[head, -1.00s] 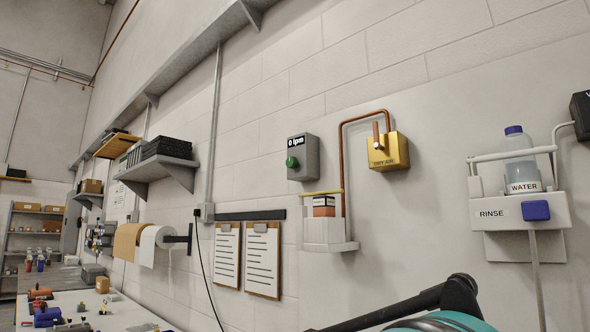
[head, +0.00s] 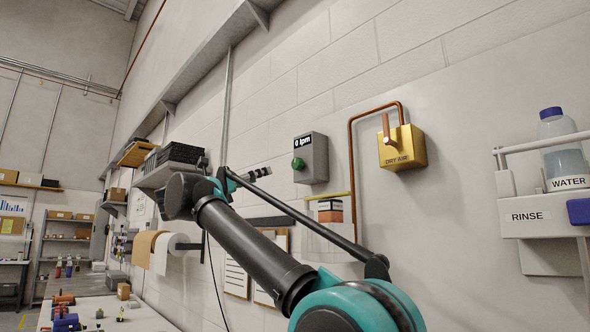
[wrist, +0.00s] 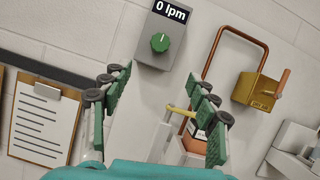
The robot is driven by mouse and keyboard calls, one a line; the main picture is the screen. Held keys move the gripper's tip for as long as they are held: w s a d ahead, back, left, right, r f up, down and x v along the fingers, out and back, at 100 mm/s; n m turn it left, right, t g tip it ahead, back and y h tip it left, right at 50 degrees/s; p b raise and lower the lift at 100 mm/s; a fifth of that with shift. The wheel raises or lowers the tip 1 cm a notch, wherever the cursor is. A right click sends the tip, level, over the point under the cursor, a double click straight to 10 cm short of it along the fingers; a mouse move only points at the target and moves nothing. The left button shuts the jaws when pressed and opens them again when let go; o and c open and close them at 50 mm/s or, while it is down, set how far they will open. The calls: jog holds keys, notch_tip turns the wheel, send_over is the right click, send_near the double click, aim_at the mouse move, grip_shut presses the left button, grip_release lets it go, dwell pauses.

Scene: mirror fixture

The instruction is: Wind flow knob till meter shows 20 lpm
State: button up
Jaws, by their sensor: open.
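The flow meter (head: 313,158) is a grey box on the wall, and its display reads 0 lpm. The green flow knob (head: 298,164) sits on its front. In the wrist view the meter (wrist: 152,54) and the knob (wrist: 160,42) with a white pointer mark show just beyond the fingers, near the top middle. My gripper (wrist: 157,90) is open and empty, with its green-padded fingers spread below the knob in that view. In the head view my gripper (head: 262,173) is left of the meter, apart from the knob.
A brass DRY AIR box (head: 403,148) with a copper lever and pipe is right of the meter. A white wall holder with a small box (head: 330,211) hangs below. A shelf (head: 158,174) with black bins, a paper roll and clipboards are to the left.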

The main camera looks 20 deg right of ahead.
aim_at(294, 165)
jog(key=x, duration=1.6)
jog(key=shift+w+d, duration=0.1)
jog(key=shift+d, duration=0.1)
jog(key=shift+c, duration=0.4)
jog(key=c, duration=1.1)
jog(key=shift+m, duration=0.6)
jog(key=m+g, duration=0.1)
jog(key=m, duration=0.1)
jog(key=m+g+h, duration=0.1)
jog(key=m+g, duration=0.1)
jog(key=m, duration=0.1)
jog(key=shift+w+a, duration=0.1)
jog(key=shift+w, duration=0.15)
jog(key=m+g, duration=0.1)
jog(key=m, duration=0.2)
jog(key=m+g, duration=0.2)
jog(key=m, duration=0.2)
jog(key=shift+w+r+g, duration=0.15)
jog(key=shift+g, duration=0.15)
jog(key=shift+m, duration=0.3)
